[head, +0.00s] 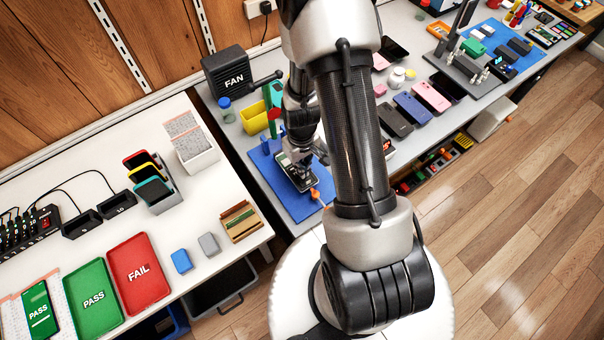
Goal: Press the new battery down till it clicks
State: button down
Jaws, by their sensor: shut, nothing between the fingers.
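An opened phone (304,184) lies on the blue mat (282,200), partly under my gripper. My gripper (299,166) points down at the phone's far part, its fingers shut with nothing visible between them. The fingertips are small and dark here, and I cannot tell whether they touch the phone. The new battery cannot be made out; my gripper and arm hide part of that area.
A black FAN box (227,70) and a yellow bin (254,118) stand behind the mat. An orange-handled tool (316,195) lies by the phone. Several phones (412,108) lie right of my arm. The green PASS tray (93,299) and red FAIL tray (139,275) are at left.

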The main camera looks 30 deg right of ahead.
jog(key=shift+f+b, duration=0.9)
jog(key=shift+f, duration=0.2)
dwell(0.4)
jog(key=shift+r, duration=0.1)
dwell(0.3)
jog(key=shift+r+p, duration=2.55)
jog(key=shift+r, duration=0.9)
notch_tip(320, 180, up, 11)
jog(key=t, duration=0.1)
send_over(292, 173)
jog(key=s+a+r+t, duration=0.1)
jog(key=s+a+r, duration=0.2)
jog(key=r, duration=0.7)
jog(key=s+a+r+t+b, duration=0.1)
jog(key=s+a+r, duration=0.4)
jog(key=s+r, duration=0.6)
jog(key=shift+s+a+r+t, duration=0.35)
jog(key=shift+s+t, duration=0.35)
jog(key=shift+t, duration=0.1)
